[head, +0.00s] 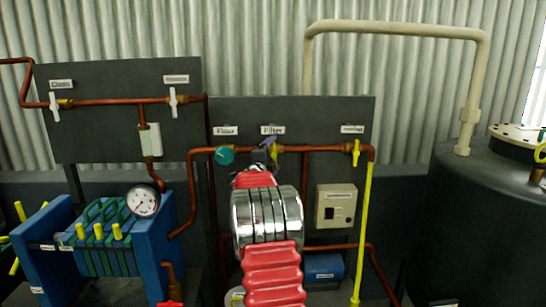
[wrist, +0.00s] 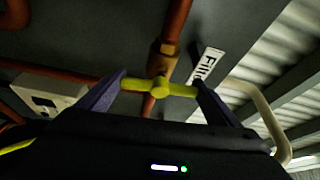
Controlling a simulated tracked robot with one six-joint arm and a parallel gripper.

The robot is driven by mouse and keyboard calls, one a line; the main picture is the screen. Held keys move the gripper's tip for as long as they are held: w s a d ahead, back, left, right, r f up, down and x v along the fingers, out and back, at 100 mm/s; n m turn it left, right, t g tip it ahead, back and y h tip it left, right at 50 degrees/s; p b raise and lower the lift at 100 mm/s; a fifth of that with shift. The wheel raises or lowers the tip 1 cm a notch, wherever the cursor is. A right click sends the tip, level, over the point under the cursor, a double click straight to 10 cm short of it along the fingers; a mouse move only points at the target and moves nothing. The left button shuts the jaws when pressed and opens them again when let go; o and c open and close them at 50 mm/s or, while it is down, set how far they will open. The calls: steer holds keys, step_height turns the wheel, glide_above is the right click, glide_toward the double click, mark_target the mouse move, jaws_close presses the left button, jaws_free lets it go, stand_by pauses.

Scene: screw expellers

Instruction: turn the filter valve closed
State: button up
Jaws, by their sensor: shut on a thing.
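The filter valve's yellow handle (wrist: 160,88) shows in the wrist view, on a brass fitting of a copper pipe (wrist: 176,22). The handle lies across that pipe. The purple fingers of my gripper (wrist: 157,94) are at the two ends of the handle and shut on it. A white label (wrist: 207,66) starting "Filt" is just right of the valve. In the head view the "Filter" label (head: 272,130) is on the dark panel, with my gripper (head: 268,146) just below it. My arm and gripper hide most of the valve there.
A teal "Flow" valve (head: 224,155) is close on the left of my gripper. Another yellow valve (head: 355,152) is on the right, above a yellow pipe (head: 362,230). A beige control box (head: 336,206) is below. A dark tank (head: 475,230) stands far right.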

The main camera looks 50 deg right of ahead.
steer(key=shift+s+d+m, duration=0.1)
steer(key=shift+s+m, duration=0.05)
steer(key=shift+m, duration=0.45)
steer(key=shift+f, duration=0.15)
steer(key=o, duration=0.9)
steer(key=shift+y, duration=0.3)
steer(key=shift+a, duration=0.5)
steer(key=v, duration=1.3)
steer(key=shift+d, duration=0.1)
